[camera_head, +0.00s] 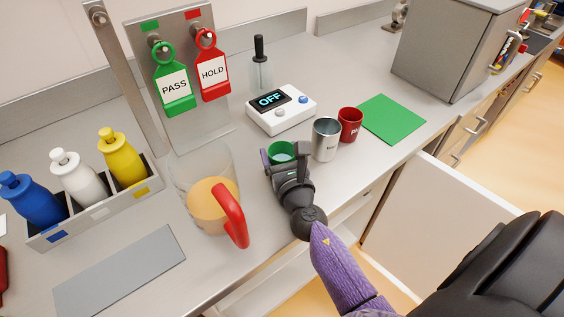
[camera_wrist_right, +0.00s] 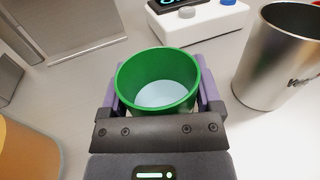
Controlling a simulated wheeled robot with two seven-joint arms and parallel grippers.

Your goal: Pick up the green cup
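The green cup (camera_head: 281,152) stands on the grey counter, left of a metal cup. In the right wrist view the green cup (camera_wrist_right: 158,82) is upright, with its rim and pale inside facing the camera. My right gripper (camera_head: 284,157) is low at the counter, its purple-padded fingers spread on either side of the cup. In the wrist view the right gripper (camera_wrist_right: 160,95) has one finger left and one right of the cup. The fingers look wide apart; any contact with the cup's lower wall is hidden. My left gripper is not in view.
A metal cup (camera_head: 326,140) and a red cup (camera_head: 350,124) stand close on the right. A clear pitcher with a red handle (camera_head: 232,216) is on the left. A white device reading OFF (camera_head: 281,110) is behind. A green mat (camera_head: 392,119) lies bare further right.

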